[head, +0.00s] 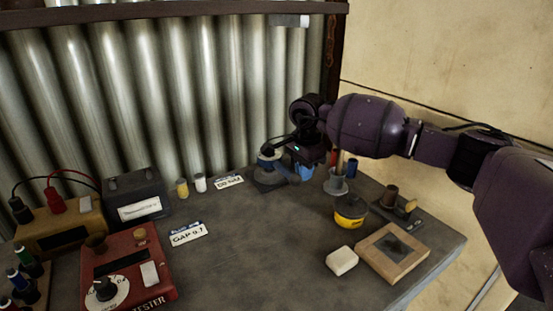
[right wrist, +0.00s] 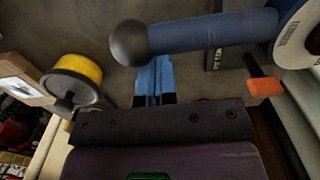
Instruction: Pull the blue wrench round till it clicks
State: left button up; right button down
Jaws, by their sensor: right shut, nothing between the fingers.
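The blue wrench shows large in the right wrist view (right wrist: 215,34), a thick blue handle with a dark ball at its end. It reaches leftward from a round, pale-faced dial (right wrist: 297,35). In the head view its round tool (head: 268,163) stands on the bench near the corrugated wall, partly behind my gripper. My right gripper (head: 303,166) is beside the handle's ball end. Its blue fingers (right wrist: 154,75) are together and empty, their tips close to the ball; whether they touch it I cannot tell. My left gripper is out of view.
A yellow-banded pot (head: 350,211), a white block (head: 342,261) and a wooden frame (head: 393,252) stand at the bench's right. A grey holder (head: 336,184) is close to my gripper. A red tester (head: 128,268) is at left. The middle of the bench is clear.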

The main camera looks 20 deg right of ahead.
aim_at(289, 179)
jog(key=shift+s+a, duration=0.15)
jog(key=shift+a, duration=0.15)
jog(key=shift+s+a, duration=0.1)
jog(key=shift+a, duration=0.2)
dwell(0.3)
jog(key=shift+a, duration=0.25)
dwell(0.4)
jog(key=shift+s+a+p, duration=0.15)
jog(key=shift+a+p, duration=0.15)
jog(key=shift+a, duration=0.7)
dwell(0.4)
jog(key=shift+a, duration=0.3)
dwell(0.3)
jog(key=shift+s+a, duration=0.1)
jog(key=shift+a, duration=0.2)
dwell(0.4)
